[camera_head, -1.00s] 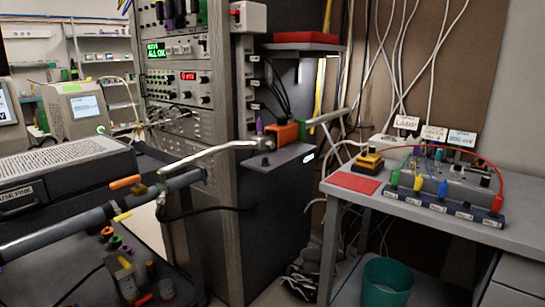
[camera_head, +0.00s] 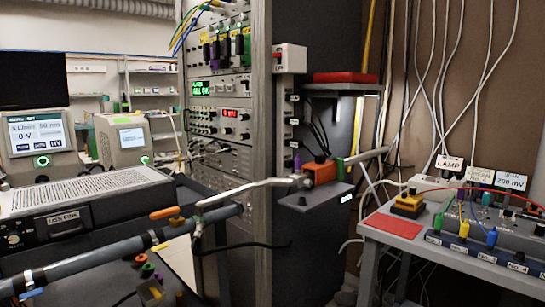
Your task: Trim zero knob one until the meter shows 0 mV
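The instrument rack (camera_head: 261,180) stands left of centre. It carries a module with a small red-lit display (camera_head: 237,114), whose digits are too small to read surely. Small dark knobs (camera_head: 245,134) sit beside and below this display. Which of them is zero knob one, I cannot tell. Above it, another module has a green display (camera_head: 203,88) with text like "ALL OK". Neither of my grippers shows in this view, and nothing is seen touching the knobs.
A silver bent tube (camera_head: 250,187) runs to an orange block (camera_head: 322,172) at the rack's right. A bench with a red mat (camera_head: 393,225) and a yellow-black button box (camera_head: 408,204) stands at right.

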